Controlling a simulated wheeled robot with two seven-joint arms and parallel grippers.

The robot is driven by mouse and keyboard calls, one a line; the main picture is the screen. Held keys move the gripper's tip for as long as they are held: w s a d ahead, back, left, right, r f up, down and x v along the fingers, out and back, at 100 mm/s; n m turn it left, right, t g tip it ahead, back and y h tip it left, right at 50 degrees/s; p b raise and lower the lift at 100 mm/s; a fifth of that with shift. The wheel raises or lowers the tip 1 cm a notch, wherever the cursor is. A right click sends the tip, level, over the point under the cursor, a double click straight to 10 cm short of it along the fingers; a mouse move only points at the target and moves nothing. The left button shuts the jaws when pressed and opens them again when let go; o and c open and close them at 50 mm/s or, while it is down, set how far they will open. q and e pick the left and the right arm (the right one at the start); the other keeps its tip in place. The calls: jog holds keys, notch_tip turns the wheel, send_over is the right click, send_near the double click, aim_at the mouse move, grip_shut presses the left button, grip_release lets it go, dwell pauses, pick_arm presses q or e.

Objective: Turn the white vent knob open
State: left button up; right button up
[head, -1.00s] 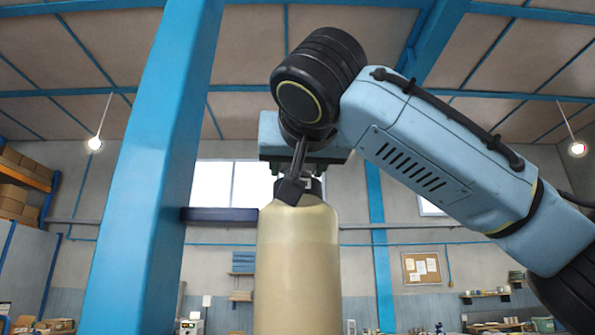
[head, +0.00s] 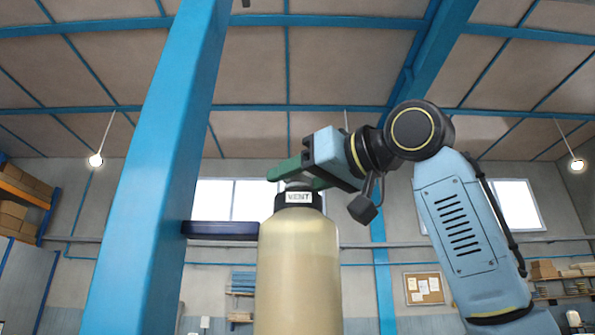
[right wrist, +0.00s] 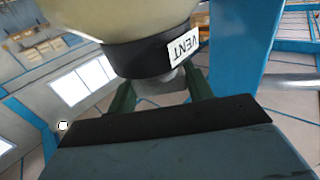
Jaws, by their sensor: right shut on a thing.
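The vent is a tall cream-coloured cylinder (head: 298,270) with a black collar and a white VENT label (head: 299,198). My right gripper (head: 291,178) comes in from the right at the top of the cylinder. Its two green fingers lie on either side of the knob and are shut on it. My left gripper is not in view.
A thick blue post (head: 150,180) stands just left of the cylinder. A dark bar (head: 222,230) runs from the post to the cylinder. Free air lies above the cylinder. Shelves and a notice board (head: 423,288) are far behind.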

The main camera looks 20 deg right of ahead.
jog(key=n+g+y+p, duration=0.6)
jog(key=shift+r+g+p, duration=0.3)
jog(key=shift+g+p, duration=0.05)
jog(key=shift+g, duration=0.05)
jog(key=shift+f+n+g+y+p, duration=0.2)
jog(key=shift+n+g+y+p, duration=0.7)
jog(key=shift+n+g+p, duration=0.75)
jog(key=shift+m+g, duration=0.25)
jog(key=shift+m, duration=0.1)
jog(key=o, duration=1)
jog(key=shift+s+d+f+b, duration=0.15)
jog(key=shift+d+b, duration=0.15)
jog(key=shift+d, duration=0.25)
jog(key=b+v, duration=0.2)
jog(key=v, duration=1)
jog(key=shift+s+d, duration=0.15)
